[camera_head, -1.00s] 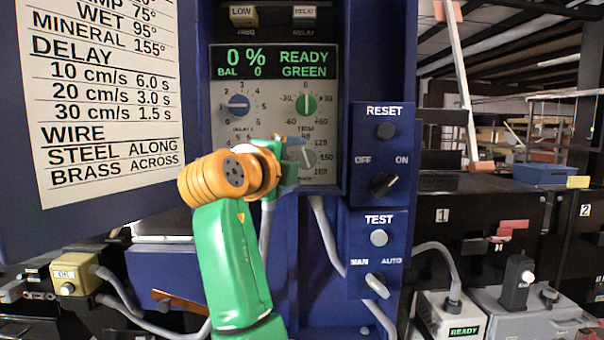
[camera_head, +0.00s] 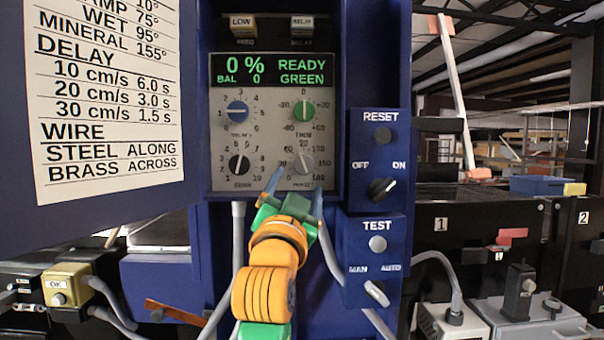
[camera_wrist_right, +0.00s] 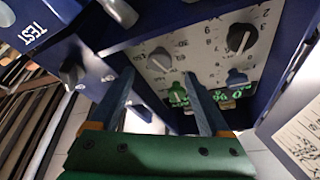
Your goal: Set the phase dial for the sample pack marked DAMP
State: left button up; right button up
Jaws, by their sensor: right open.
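The phase dial (camera_head: 302,163) is a grey knob at the lower right of the control panel, its lower scale partly covered by my gripper. Its pointer looks roughly upward; the exact reading is unclear. It also shows in the right wrist view (camera_wrist_right: 158,60), beyond the fingertips. My right gripper (camera_head: 297,188) is open and empty, its two blue fingers just below the dial and apart from it. They also show in the right wrist view (camera_wrist_right: 160,85). The settings chart (camera_head: 105,100) reads a partly cut "AMP 75°", WET 95° and MINERAL 155°. No sample pack is identifiable. My left gripper is out of view.
Beside the phase dial is the black gain dial (camera_head: 238,165). Above are the blue delay dial (camera_head: 237,112) and green trim dial (camera_head: 304,111). The display (camera_head: 271,68) reads 0 %, READY GREEN. The reset box (camera_head: 378,150) and test box (camera_head: 377,255) stand out close to the right.

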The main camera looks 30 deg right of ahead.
aim_at(303, 168)
jog(key=p+x, duration=0.5)
jog(key=x, duration=0.1)
jog(key=shift+w+d+r, duration=0.2)
jog(key=shift+r, duration=0.1)
jog(key=shift+w+d+f, duration=0.1)
jog(key=shift+w+d, duration=0.05)
grip_shut()
jog(key=shift+f+n+b, duration=0.1)
jog(key=shift+n+b, duration=0.2)
jog(key=shift+n, duration=0.3)
grip_release()
